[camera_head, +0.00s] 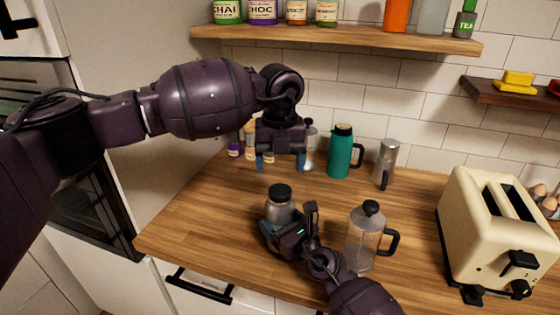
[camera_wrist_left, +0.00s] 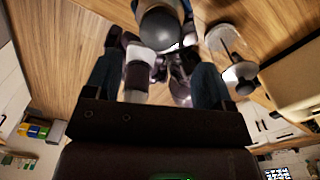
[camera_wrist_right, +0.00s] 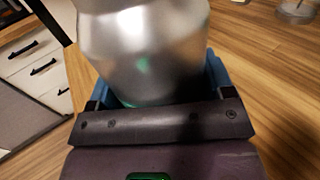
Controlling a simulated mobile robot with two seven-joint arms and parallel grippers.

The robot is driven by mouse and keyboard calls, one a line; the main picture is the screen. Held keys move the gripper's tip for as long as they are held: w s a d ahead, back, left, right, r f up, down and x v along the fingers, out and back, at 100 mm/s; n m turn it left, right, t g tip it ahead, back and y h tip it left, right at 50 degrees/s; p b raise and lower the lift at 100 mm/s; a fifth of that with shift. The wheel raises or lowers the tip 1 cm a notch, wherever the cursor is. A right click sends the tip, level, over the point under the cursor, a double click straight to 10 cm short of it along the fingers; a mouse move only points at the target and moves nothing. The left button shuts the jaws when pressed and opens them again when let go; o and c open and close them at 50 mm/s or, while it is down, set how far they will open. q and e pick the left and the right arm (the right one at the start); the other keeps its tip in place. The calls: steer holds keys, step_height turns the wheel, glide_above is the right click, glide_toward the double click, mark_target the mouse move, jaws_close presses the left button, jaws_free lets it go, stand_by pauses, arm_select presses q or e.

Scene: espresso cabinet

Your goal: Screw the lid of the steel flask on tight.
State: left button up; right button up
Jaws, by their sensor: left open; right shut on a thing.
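The steel flask (camera_head: 281,210) stands upright near the counter's front edge, with its black lid (camera_head: 280,191) on top. Whether the lid is tight cannot be told. My right gripper (camera_head: 278,229) is shut around the flask's lower body. In the right wrist view, the shiny flask body (camera_wrist_right: 145,45) sits between the blue fingers, and the lid is out of frame. My left gripper (camera_head: 281,161) is open and empty, pointing down, above the lid in the picture and apart from it. In the left wrist view, its two fingers frame my right arm.
A French press (camera_head: 363,240) stands close right of my right gripper. A teal jug (camera_head: 341,157) and a moka pot (camera_head: 386,162) stand behind. A cream toaster (camera_head: 480,235) is at the right. Small bottles stand behind my left gripper. Counter left of the flask is clear.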

mark_target(280, 189)
arm_select(q)
steer(key=shift+f, duration=0.15)
steer(key=shift+f, duration=3.85)
steer(key=shift+c, duration=0.4)
steer(key=c, duration=0.8)
steer(key=m, duration=0.3)
steer(key=shift+c, duration=0.2)
steer(key=m, duration=0.4)
steer(key=shift+m, duration=0.3)
steer(key=m, duration=0.7)
steer(key=shift+f+m, duration=0.1)
steer(key=shift+m, duration=0.2)
